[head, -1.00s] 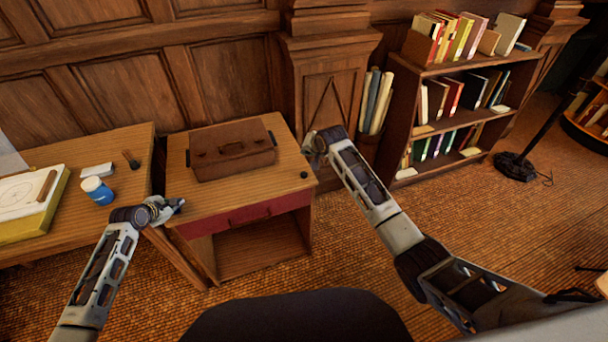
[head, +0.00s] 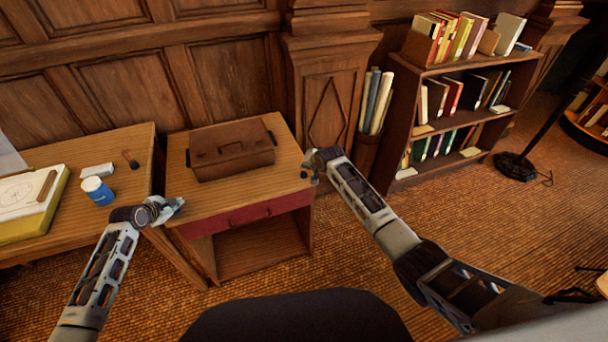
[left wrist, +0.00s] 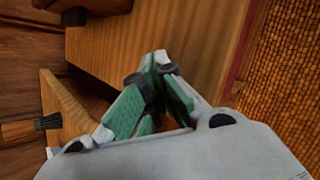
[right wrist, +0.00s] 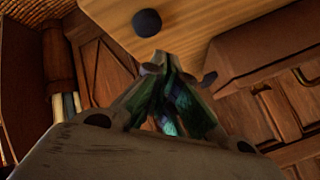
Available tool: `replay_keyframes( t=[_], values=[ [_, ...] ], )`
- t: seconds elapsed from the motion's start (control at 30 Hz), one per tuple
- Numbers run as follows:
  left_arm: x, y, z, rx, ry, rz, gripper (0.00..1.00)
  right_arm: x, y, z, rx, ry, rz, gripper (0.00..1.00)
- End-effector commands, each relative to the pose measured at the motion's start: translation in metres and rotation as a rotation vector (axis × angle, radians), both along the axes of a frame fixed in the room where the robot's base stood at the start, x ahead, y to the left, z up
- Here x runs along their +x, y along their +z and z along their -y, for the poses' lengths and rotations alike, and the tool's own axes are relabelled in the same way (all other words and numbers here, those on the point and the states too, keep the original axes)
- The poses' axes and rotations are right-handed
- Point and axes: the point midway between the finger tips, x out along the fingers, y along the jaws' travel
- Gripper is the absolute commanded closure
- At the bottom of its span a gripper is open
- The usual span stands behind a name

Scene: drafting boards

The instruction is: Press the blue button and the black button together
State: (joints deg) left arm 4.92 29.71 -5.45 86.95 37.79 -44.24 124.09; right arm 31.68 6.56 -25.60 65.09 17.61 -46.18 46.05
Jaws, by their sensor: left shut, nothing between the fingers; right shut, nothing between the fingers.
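The black button (right wrist: 147,22) is a dark round knob on the wooden cabinet top (head: 262,186), near its right edge. In the right wrist view it lies just beyond the tips of my right gripper (right wrist: 165,60), with a small gap in the picture. In the head view my right gripper (head: 308,170) is shut and empty at that edge and covers most of the button. My left gripper (head: 176,206) is shut and empty over the cabinet's front left corner; its tips also show in the left wrist view (left wrist: 160,60). I cannot make out a blue button in any view.
A brown case (head: 230,150) lies at the back of the cabinet top. The table at left holds a blue jar (head: 97,190), a brush (head: 130,159) and a yellow-edged board (head: 28,230). The cabinet top between my grippers is clear.

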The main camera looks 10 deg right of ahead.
Motion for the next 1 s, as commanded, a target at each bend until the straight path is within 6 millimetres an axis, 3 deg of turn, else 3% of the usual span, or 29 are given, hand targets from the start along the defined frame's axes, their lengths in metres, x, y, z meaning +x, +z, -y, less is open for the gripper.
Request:
replay_keyframes(
  t=[0.3, 1.0],
  values=[
    [-0.001, -0.002, 0.000, -0.001, 0.000, -0.004, 1.00, 0.000, -0.014, 0.000, 0.001, -0.001, 0.000, 1.00],
    [-0.001, -0.002, 0.000, -0.001, 0.000, -0.004, 1.00, 0.000, -0.014, 0.000, 0.000, 0.000, 0.000, 1.00]
  ],
)
